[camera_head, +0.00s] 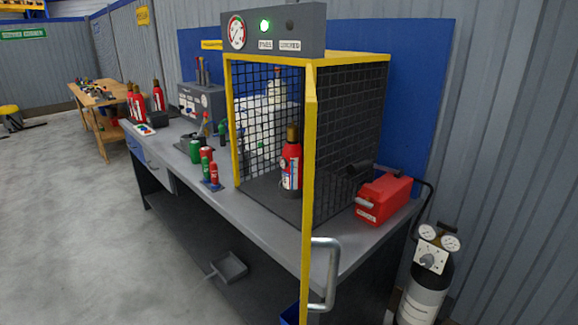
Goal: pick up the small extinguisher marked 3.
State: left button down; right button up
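A red extinguisher (291,165) with a dark neck and brass-coloured top stands upright inside a yellow-framed mesh cage (347,57) on the workbench. Its pale label is too small to read. Several more red extinguishers (158,97) stand at the far left end of the bench; their numbers cannot be read either. I cannot tell which one is marked 3. A yellow upright (308,200) with a grey handle (323,275) is at the front of the cage, perhaps its door seen nearly edge-on. Neither of my grippers is in view.
A green lamp (264,26) glows on the box above the cage, beside a dial. A red box (384,197) sits right of the cage. Small red and green cylinders (206,155) stand left of it. A gas cylinder (424,290) stands at lower right.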

aim_at(291, 161)
jog(key=i+j+z, duration=0.1)
jog(key=j, duration=0.25)
jog(key=i+j, duration=0.3)
jog(key=i+j+z, duration=0.15)
jog(key=j, duration=0.2)
jog(key=i+j+z, duration=0.1)
jog(key=i+j, duration=0.3)
jog(key=j, duration=0.35)
jog(key=i+j+z, duration=0.15)
jog(key=j, duration=0.25)
jog(key=i+j+z, duration=0.1)
jog(key=j, duration=0.25)
jog(key=i+j+z, duration=0.1)
jog(key=j, duration=0.35)
jog(key=i, duration=0.1)
